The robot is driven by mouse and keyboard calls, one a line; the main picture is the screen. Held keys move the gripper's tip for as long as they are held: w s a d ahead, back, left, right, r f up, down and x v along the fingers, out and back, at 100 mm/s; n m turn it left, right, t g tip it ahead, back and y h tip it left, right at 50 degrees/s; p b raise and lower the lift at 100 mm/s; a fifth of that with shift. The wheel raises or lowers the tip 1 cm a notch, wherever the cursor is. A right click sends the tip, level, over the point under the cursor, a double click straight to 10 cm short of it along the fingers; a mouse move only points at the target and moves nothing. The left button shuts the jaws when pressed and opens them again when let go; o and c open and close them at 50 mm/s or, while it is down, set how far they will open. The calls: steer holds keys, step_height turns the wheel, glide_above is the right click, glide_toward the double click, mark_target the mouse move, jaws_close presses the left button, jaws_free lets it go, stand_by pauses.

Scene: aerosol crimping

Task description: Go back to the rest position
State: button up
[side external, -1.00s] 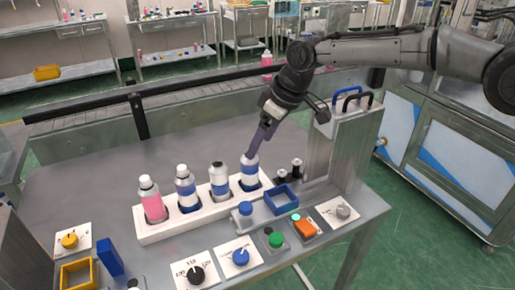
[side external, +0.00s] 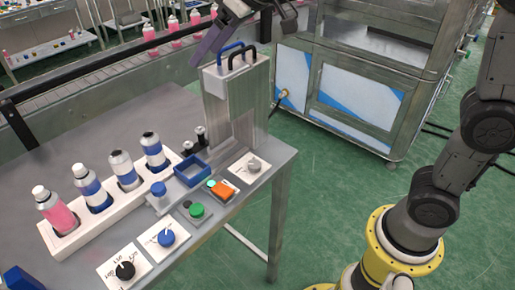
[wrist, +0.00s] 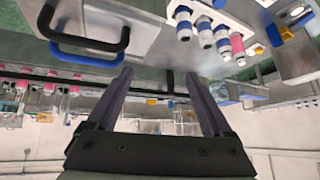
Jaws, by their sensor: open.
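My gripper shows at the top of the side external view, where a purple finger (side external: 208,45) hangs beside the handles of the grey upright housing (side external: 232,105). In the wrist view my gripper (wrist: 157,75) has its two purple fingers apart with nothing between them.
A blue handle (side external: 230,50) and a black handle (side external: 250,50) top the housing. A steel cabinet (side external: 350,90) stands behind; green floor is open between.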

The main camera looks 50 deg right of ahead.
steer(key=s+d+f+m+h, duration=0.1)
steer(key=s+d+f, duration=0.3)
steer(key=s, duration=0.5)
steer(key=s+d+f+m+h, duration=0.1)
steer(key=s+d+f, duration=0.3)
steer(key=s, duration=0.5)
steer(key=s+d+f+m+g+h, duration=0.1)
steer(key=s+d+f, duration=0.3)
steer(key=s, duration=0.6)
steer(key=shift+m, duration=0.4)
steer(key=shift+s+d, duration=0.1)
